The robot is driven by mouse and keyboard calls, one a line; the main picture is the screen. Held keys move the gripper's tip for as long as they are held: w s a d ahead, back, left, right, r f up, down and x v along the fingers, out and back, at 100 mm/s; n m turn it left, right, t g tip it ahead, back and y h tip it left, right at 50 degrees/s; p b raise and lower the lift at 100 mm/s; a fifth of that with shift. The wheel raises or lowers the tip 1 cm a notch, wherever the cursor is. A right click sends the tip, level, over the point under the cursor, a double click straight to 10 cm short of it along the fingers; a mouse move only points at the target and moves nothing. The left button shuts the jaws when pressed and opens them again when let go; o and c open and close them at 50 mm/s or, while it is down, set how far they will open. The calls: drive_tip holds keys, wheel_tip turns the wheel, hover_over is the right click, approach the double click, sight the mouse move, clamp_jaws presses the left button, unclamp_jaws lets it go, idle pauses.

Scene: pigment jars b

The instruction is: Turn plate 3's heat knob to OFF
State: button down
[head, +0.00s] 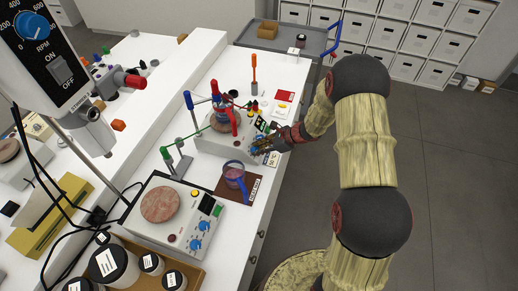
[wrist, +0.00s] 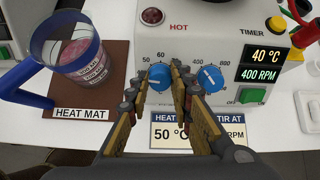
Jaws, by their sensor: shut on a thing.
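In the wrist view my gripper (wrist: 160,72) is shut on the blue heat knob (wrist: 160,78), with one finger on each side of it. The numbers 50 and 60 show above the knob; the rest of its scale is covered by the fingers, and I cannot tell exactly where it points. The hot plate (wrist: 210,42) has a screen reading 40 °C and 400 RPM. A second blue knob (wrist: 210,78) is just right of my fingers. In the head view my gripper (head: 262,147) is at the front of the farther hot plate (head: 210,143). No plate number is readable.
A blue-handled beaker (wrist: 82,48) stands on the brown heat mat (wrist: 112,82), left of my gripper. A card (wrist: 172,131) below the knobs reads 50 °C. A nearer hot plate (head: 170,232) and lidded jars (head: 115,263) stand on the bench. Floor to the right is clear.

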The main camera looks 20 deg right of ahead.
drive_tip(key=shift+b, duration=0.45)
drive_tip(key=n+b, duration=0.1)
drive_tip(key=b, duration=0.1)
drive_tip(key=n+b, duration=0.2)
drive_tip(key=b, duration=0.1)
drive_tip(key=shift+f+n, duration=0.25)
drive_tip(key=shift+n, duration=0.05)
drive_tip(key=n+b, duration=0.3)
drive_tip(key=b, duration=0.1)
drive_tip(key=shift+b, duration=0.35)
drive_tip(key=shift+r+n+b, duration=0.15)
drive_tip(key=shift+n+b, duration=0.65)
drive_tip(key=shift+b, duration=0.2)
drive_tip(key=shift+r, duration=0.1)
drive_tip(key=c, duration=1.6)
unclamp_jaws()
